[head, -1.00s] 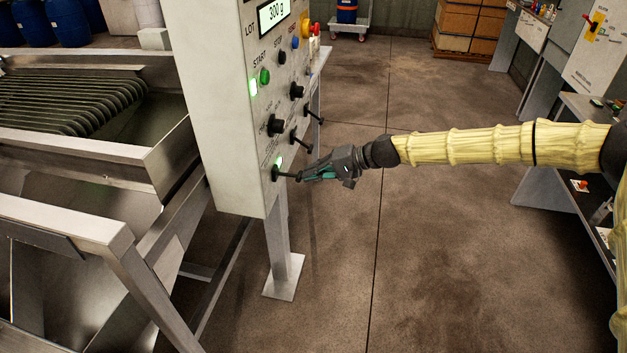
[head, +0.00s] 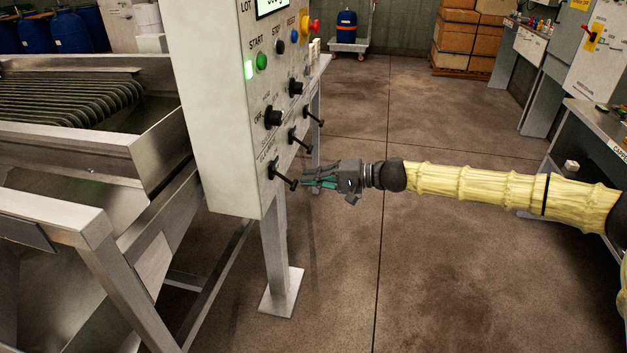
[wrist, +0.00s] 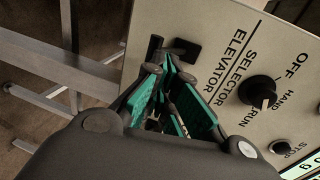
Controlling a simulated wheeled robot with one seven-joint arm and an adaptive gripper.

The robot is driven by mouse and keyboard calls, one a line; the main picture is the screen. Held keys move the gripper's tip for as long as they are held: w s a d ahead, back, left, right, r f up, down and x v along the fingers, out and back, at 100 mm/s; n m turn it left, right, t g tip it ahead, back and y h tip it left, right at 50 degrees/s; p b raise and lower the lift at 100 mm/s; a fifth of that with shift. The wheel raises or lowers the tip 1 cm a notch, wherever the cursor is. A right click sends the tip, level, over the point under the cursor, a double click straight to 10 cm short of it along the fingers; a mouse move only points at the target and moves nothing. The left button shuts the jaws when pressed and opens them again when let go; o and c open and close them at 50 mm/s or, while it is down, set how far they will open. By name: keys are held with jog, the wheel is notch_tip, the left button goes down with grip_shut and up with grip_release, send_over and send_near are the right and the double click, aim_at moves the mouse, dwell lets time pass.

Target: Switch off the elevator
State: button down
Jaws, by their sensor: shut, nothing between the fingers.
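The elevator lever (head: 283,178) is the lowest black T-handled lever on the front of the control panel (head: 222,110). It tilts downward, and no lit lamp shows beside it. In the wrist view the lever (wrist: 154,47) stands just beyond my fingertips, by the printed word ELEVATOR. My gripper (head: 306,183) is shut and empty, just right of the lever's handle; it also shows in the wrist view (wrist: 160,66). I cannot tell whether the fingertips touch the handle.
Two similar levers (head: 300,141) (head: 314,118) sit higher up to the right. Above are the selector knob (head: 273,117), a lit green lamp (head: 249,69), the green start button (head: 261,61) and a red stop button (head: 312,26).

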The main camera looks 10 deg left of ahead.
jog(key=d+b, duration=0.1)
jog(key=d, duration=1.3)
jog(key=shift+s+f+b, duration=0.15)
jog(key=shift+s+b, duration=0.15)
jog(key=s+a+f+h+p, duration=0.2)
jog(key=s+a+f, duration=0.45)
jog(key=f, duration=0.25)
jog(key=s+d+f+m+g+h+p, duration=0.15)
jog(key=s+f+h+p, duration=0.35)
jog(key=s+f, duration=1.45)
jog(key=s+d+f+h+p, duration=0.25)
jog(key=s+d+h, duration=0.25)
jog(key=s+d, duration=0.9)
jog(key=s+d+r+h+p, duration=0.1)
jog(key=s+d+h, duration=0.1)
jog(key=s+d, duration=0.2)
jog(key=s+d+r+n+h, duration=0.1)
jog(key=s+d, duration=0.3)
jog(key=d, duration=0.5)
jog(key=shift+s+r+t+h+p, duration=0.2)
jog(key=shift+r+t+h+p, duration=0.2)
jog(key=shift+r, duration=0.25)
